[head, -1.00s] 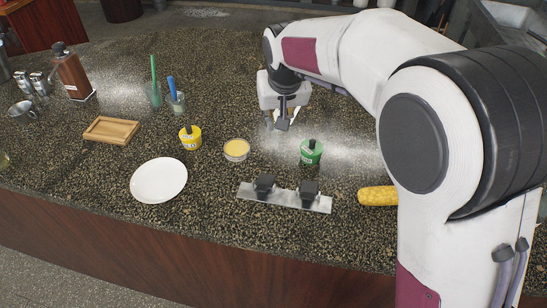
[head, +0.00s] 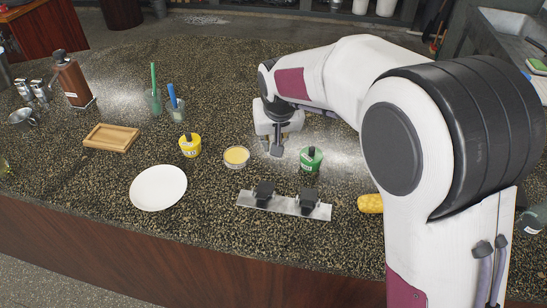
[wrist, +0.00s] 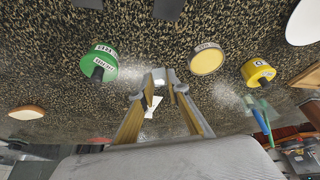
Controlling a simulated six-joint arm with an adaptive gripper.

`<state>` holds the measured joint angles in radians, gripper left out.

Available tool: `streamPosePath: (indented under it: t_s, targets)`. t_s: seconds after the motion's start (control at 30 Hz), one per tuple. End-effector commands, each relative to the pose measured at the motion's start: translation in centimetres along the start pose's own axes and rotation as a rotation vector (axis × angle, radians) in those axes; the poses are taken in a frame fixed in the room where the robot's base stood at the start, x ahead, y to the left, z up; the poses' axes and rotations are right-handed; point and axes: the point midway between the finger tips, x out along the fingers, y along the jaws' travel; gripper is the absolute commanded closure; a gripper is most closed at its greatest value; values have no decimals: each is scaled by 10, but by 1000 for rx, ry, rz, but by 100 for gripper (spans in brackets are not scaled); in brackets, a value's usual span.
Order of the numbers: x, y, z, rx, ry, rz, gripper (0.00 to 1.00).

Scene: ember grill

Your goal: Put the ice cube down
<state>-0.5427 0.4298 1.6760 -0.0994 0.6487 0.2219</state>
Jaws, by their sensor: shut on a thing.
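My gripper (head: 277,150) is low over the speckled counter (head: 225,100), between a cup of yellow content and a green pot. In the wrist view its two fingers (wrist: 158,82) are closed in on a small pale, clear piece, the ice cube (wrist: 158,76), at the fingertips. In the head view the cube is hidden by the fingers. I cannot tell whether it touches the counter.
Near the gripper stand the green pot (head: 311,159), the yellow-filled cup (head: 236,157) and a yellow pot (head: 190,145). A metal strip with black knobs (head: 285,205), a white plate (head: 158,188), a wooden tray (head: 111,138) and corn (head: 370,203) lie around.

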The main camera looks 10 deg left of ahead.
Motion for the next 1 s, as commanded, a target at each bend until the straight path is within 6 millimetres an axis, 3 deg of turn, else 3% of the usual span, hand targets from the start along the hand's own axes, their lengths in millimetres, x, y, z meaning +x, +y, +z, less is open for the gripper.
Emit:
streamPosePath:
  t_s: [0.17, 0.6, 1.0]
  targets:
    - [15, 0, 7, 0, -2, 0, 93]
    - [20, 0, 8, 0, -1, 0, 93]
    - [51, 0, 22, -1, -2, 0, 93]
